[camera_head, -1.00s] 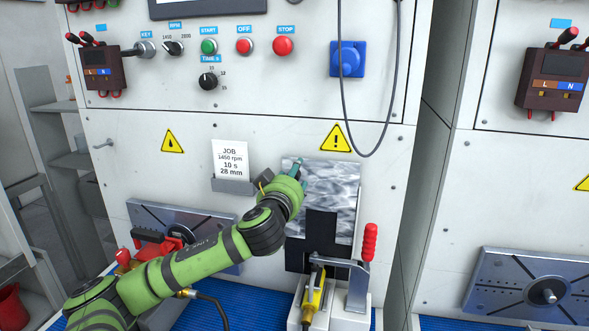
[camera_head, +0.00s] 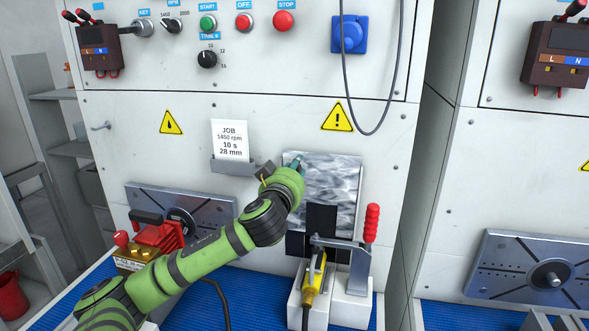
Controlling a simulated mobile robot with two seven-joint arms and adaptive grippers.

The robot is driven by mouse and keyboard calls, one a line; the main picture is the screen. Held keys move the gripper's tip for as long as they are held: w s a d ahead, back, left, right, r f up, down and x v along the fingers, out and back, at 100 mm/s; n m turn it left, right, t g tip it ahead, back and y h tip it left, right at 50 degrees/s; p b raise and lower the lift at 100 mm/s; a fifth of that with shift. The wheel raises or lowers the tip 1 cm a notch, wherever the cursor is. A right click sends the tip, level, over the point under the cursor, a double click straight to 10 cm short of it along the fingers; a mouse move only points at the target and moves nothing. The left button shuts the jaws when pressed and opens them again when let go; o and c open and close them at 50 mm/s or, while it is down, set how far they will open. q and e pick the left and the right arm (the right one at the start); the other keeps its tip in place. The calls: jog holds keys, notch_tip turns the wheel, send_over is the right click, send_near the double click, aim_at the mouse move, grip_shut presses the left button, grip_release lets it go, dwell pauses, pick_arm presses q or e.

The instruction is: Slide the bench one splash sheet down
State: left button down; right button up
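The splash sheet (camera_head: 338,178) is a grey, streaky, glossy plate standing upright against the white front panel of the bench. Its lower part is behind a black upright piece above the clamp. My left gripper (camera_head: 297,164) is at the sheet's upper left edge, and a teal fingertip shows there. The wrist hides most of the fingers, so their opening and grip cannot be told. My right gripper is not in view.
A toggle clamp with a red handle (camera_head: 371,223) and a yellow-bodied tool (camera_head: 314,279) stand below the sheet. A job card (camera_head: 230,140) in a holder is left of it. A black cable (camera_head: 345,75) hangs above.

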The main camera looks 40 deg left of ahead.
pick_arm(q)
notch_tip(320, 180, down, 9)
jog(key=b, duration=0.6)
jog(key=shift+f, duration=0.2)
jog(key=c, duration=1)
grip_release()
jog(key=shift+v, duration=3.7)
jog(key=shift+r, duration=0.1)
